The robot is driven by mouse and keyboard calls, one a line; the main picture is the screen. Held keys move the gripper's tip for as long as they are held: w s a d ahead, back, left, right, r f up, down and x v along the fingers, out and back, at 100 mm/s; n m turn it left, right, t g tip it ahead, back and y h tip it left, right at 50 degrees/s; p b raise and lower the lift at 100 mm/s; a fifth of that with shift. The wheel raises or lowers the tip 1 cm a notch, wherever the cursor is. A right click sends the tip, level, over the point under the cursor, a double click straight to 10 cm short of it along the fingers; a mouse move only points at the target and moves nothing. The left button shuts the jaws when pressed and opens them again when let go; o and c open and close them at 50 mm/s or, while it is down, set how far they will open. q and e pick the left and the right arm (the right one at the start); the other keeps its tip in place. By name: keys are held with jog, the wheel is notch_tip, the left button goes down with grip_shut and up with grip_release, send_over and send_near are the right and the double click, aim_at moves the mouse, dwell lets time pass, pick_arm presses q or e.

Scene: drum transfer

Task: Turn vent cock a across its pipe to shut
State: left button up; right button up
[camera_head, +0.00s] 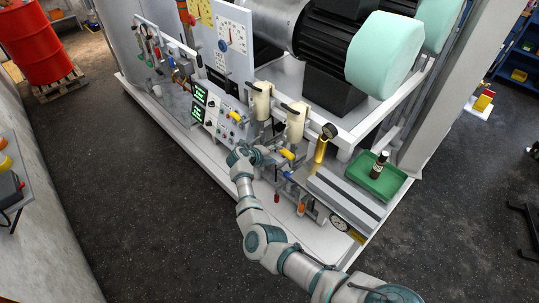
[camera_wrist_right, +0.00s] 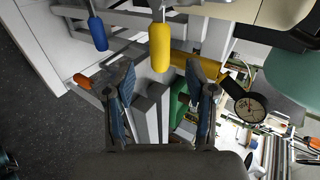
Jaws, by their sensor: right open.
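A yellow cock handle (camera_head: 287,154) shows on the pipework in the head view, just right of my right gripper (camera_head: 262,156). In the right wrist view a yellow handle (camera_wrist_right: 160,47) hangs down from its fitting, ahead of and between the open fingers of my right gripper (camera_wrist_right: 163,82). I see no contact with it. A blue handle (camera_wrist_right: 97,33) hangs to its left. I cannot read any label, so which handle is vent cock a is unclear. Another yellow handle (camera_head: 236,116) is on the control panel. My left gripper is not in view.
Two cream cylinders (camera_head: 261,100) stand behind the pipework. A green tray (camera_head: 380,178) with a dark bottle (camera_head: 380,165) sits to the right. A gauge (camera_wrist_right: 250,106) is right of my fingers in the wrist view. The dark floor (camera_head: 150,190) at left is clear.

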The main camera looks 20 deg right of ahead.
jog(key=shift+v, duration=1.4)
jog(key=shift+w, duration=0.1)
jog(key=s+f+n+t, duration=0.2)
jog(key=f+n+t, duration=0.2)
jog(key=f+n, duration=0.4)
jog(key=s+f+n+t, duration=0.2)
jog(key=f+n+t, duration=0.3)
jog(key=f, duration=0.5)
jog(key=s+a+f+n+g+y, duration=0.1)
jog(key=s+a+f+n+y, duration=0.2)
jog(key=s+f+n+y, duration=0.45)
jog(key=s+a+f+n+y, duration=0.2)
jog(key=s+a+f+n, duration=0.15)
jog(key=s+f, duration=0.8)
jog(key=s+f+n+g+y, duration=0.2)
jog(key=s+f+n+g, duration=0.3)
jog(key=s+f, duration=0.9)
jog(key=s+d+f+n+g, duration=0.1)
jog(key=s+f+n+g, duration=0.1)
jog(key=s, duration=1.1)
jog(key=s+d+f+n+g, duration=0.2)
jog(key=s+f+n+g, duration=0.1)
jog(key=s, duration=1.1)
jog(key=shift+s+g+h, duration=0.25)
jog(key=shift+g+h, duration=0.2)
jog(key=shift+g, duration=0.15)
